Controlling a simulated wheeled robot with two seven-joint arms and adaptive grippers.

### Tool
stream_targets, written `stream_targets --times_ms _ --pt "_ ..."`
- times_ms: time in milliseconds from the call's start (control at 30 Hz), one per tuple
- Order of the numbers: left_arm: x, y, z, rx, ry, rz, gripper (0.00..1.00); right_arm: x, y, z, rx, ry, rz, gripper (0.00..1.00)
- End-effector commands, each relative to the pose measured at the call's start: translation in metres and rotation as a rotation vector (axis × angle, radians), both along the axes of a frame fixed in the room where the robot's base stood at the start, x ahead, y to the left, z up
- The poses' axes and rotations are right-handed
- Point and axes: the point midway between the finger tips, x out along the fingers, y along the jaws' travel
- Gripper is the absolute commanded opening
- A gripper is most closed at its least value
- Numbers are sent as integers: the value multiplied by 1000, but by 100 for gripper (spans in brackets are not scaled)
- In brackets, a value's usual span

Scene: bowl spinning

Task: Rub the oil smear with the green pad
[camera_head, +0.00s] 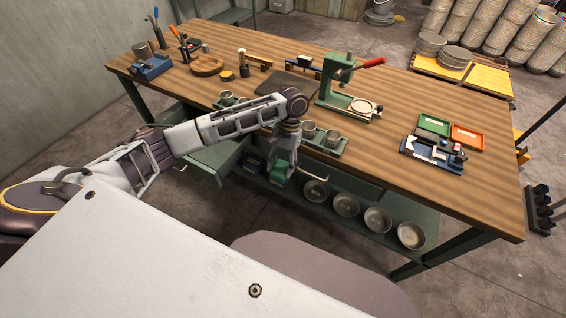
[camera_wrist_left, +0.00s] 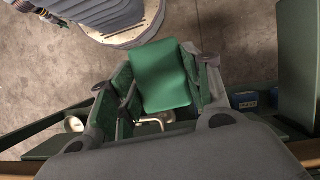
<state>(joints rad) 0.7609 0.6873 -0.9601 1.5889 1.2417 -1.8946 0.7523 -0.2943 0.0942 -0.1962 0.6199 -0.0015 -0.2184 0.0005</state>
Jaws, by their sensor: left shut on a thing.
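My left gripper (camera_head: 281,170) hangs low in front of the bench's near edge. It is shut on a green pad (camera_wrist_left: 165,76), which lies between the fingers in the left wrist view. In the head view the gripper mostly covers the pad. I cannot make out the oil smear in either view. A dark flat plate (camera_head: 288,84) lies on the bench behind my left forearm. My right gripper is not in view.
The wooden bench (camera_head: 385,185) holds a green press (camera_head: 338,88), metal cups (camera_head: 332,138), and green (camera_head: 433,125) and orange (camera_head: 467,137) trays. Several metal bowls (camera_head: 346,204) line the shelf below. An open drawer (camera_head: 217,158) juts out left of my gripper. The bench's right front is bare.

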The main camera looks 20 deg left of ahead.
Motion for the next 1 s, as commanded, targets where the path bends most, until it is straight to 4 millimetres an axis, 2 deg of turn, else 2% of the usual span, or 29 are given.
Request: stream_targets --times_ms 267,467,767,1000 --pt "-11 12 8 1 1 22 30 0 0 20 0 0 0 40" --pt "-13 27 21 0 1 66 30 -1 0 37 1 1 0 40" --pt "-8 61 45 0 1 165 30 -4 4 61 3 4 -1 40" --pt "2 97 69 1 1 272 30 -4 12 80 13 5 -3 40"
